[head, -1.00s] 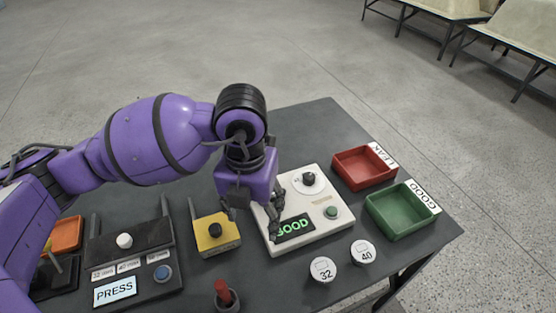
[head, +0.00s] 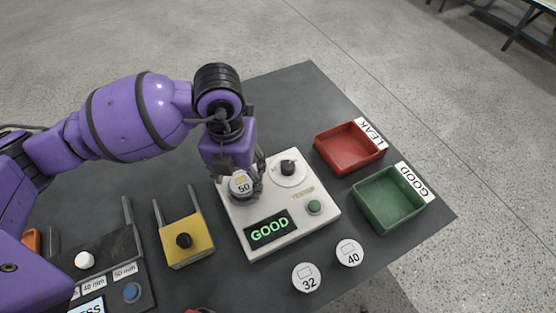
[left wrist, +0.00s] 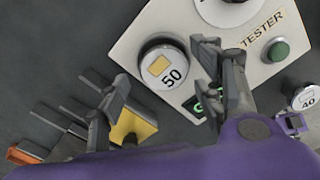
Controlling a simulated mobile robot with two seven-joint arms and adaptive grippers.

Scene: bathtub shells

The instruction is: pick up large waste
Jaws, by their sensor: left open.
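The large waste (head: 242,186) is a round piece with a white top, a yellow square and the number 50. It sits on the left part of the white tester (head: 285,237), whose screen reads GOOD in green. It also shows in the left wrist view (left wrist: 172,66), below and between my fingers. My left gripper (head: 240,168) is open over it, fingers pointing down; the fingertips (left wrist: 163,68) appear on either side of the piece. I cannot tell whether they touch it.
Round pieces marked 32 (head: 306,277) and 40 (head: 349,252) stand in front of the tester. A red LEAK tray (head: 350,148) and a green GOOD tray (head: 390,200) are at right. A yellow fixture (head: 187,240) and a dark press (head: 100,255) stand left.

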